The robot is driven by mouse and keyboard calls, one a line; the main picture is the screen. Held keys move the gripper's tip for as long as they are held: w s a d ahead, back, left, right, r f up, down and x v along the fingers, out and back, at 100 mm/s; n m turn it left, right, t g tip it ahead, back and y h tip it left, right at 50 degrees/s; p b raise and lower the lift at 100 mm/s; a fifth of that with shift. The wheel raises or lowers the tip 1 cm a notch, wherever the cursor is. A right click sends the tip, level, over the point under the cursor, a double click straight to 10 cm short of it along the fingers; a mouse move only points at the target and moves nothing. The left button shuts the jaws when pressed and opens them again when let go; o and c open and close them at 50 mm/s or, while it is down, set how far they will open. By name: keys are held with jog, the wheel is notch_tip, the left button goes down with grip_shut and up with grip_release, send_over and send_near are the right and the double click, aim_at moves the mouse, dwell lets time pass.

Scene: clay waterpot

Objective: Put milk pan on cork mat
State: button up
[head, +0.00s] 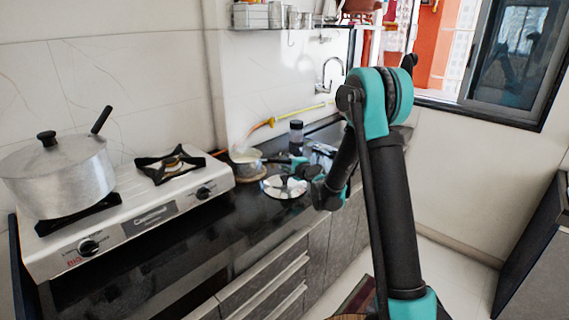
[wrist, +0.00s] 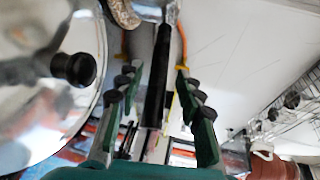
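The milk pan (head: 246,162) is a small metal pan on the dark counter, right of the stove. Its dark handle points right towards my gripper (head: 300,168). In the wrist view the black handle (wrist: 159,75) runs between the two fingers, with a visible gap on each side; my gripper is open around it. A shiny lid with a black knob (head: 283,187) lies just in front; it also fills the left of the wrist view (wrist: 35,110). A tan speckled edge (wrist: 123,12) shows at the top there, perhaps the cork mat.
A large lidded pot (head: 62,180) stands on the left of the white gas stove (head: 135,214). A dark-topped jar (head: 296,134) stands behind my gripper. A faucet (head: 330,75) and a wall shelf (head: 300,27) are behind. The counter front is clear.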

jog(key=s+d+f+n+g+h, duration=0.2)
jog(key=s+d, duration=0.7)
jog(key=s, duration=0.5)
jog(key=s+d+f+n+g+h, duration=0.2)
jog(key=s+d+n+g+h, duration=0.2)
jog(key=s+d, duration=0.6)
jog(key=s+d+f+n+g+h, duration=0.2)
jog(key=s+d+n, duration=0.4)
jog(key=s, duration=1.4)
jog(key=d+f, duration=0.1)
jog(key=d, duration=0.2)
jog(key=shift+s+d+g+h, duration=0.25)
jog(key=shift+g+h, duration=0.15)
